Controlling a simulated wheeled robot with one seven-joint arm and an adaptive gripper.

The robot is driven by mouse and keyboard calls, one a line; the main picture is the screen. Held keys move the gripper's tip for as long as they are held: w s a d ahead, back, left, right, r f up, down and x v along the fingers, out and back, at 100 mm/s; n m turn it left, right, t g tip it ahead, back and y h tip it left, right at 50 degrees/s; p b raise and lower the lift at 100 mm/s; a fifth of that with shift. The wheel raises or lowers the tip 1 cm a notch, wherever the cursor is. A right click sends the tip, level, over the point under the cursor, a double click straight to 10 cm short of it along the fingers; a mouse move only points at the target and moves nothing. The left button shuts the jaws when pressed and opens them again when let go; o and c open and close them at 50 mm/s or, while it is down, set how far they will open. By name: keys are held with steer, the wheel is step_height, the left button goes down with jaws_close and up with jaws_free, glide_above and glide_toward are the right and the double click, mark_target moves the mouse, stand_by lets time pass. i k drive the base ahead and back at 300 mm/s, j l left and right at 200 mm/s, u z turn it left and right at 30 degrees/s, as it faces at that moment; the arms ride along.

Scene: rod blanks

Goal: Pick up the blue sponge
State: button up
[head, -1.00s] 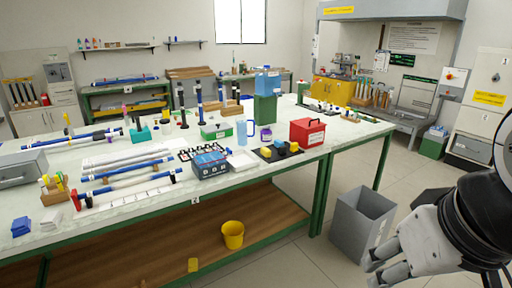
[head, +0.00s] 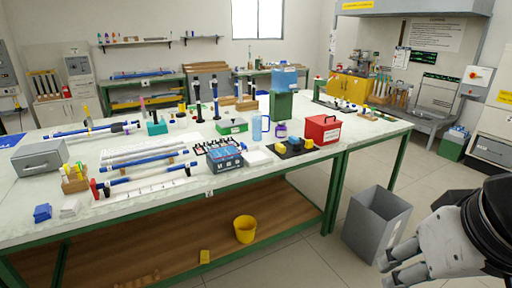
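A small blue block that looks like the blue sponge (head: 42,213) lies on the white table top (head: 130,218) near its front left edge. A pale block (head: 70,208) lies just to its right. My gripper (head: 389,272) is at the lower right, in front of the table and far from the blue block. Its two fingers are apart with a gap between them, and nothing shows in it.
A pen holder (head: 75,178) and a grey metal box (head: 40,158) stand behind the blue block. Blue rods on a rack (head: 145,178) lie to its right. A grey bin (head: 376,222) stands on the floor near my gripper. A yellow bucket (head: 244,229) is on the lower shelf.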

mark_target(292, 139)
steer(key=i+l+u, duration=0.45)
steer(key=i+l, duration=0.4)
steer(key=i, duration=0.6)
steer(key=i+l+u, duration=0.5)
steer(key=i+l, duration=0.75)
